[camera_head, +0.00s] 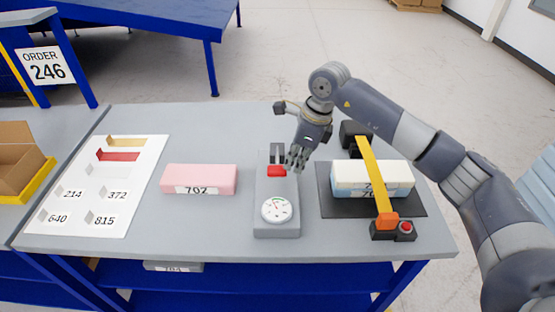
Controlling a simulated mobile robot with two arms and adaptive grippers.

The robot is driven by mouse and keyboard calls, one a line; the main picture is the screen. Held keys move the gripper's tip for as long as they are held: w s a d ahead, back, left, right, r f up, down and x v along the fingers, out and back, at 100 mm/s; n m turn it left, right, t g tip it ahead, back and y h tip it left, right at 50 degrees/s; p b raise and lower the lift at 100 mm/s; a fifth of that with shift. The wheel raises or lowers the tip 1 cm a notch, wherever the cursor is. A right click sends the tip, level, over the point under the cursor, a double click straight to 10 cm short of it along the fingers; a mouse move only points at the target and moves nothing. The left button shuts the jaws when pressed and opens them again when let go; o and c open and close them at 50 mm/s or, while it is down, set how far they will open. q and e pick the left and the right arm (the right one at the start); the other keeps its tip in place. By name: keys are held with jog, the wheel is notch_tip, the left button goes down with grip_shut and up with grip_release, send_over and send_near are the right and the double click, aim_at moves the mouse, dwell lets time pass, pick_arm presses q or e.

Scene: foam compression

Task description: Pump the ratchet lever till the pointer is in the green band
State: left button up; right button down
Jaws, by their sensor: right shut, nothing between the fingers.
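The grey gauge unit (291,229) stands on the bench at the middle. Its round white dial (277,210) has a small green part and a thin pointer, but the exact reading is too small to tell. A red-ended lever (277,171) with a dark frame sits on the unit behind the dial. My right gripper (297,160) points down just right of the red end, with its fingers shut and empty. It is close to the lever; whether it touches cannot be told. My left gripper is not in view.
A pink block (200,179) marked 702 lies left of the unit. A white-and-blue block (345,182) lies on a dark mat (405,209) under a yellow bar (372,167) with an orange end. A white sheet (69,205) with numbers and an open box (20,150) are at left.

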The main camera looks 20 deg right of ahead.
jog(key=v, duration=1.2)
jog(key=shift+d, duration=0.1)
dwell(0.4)
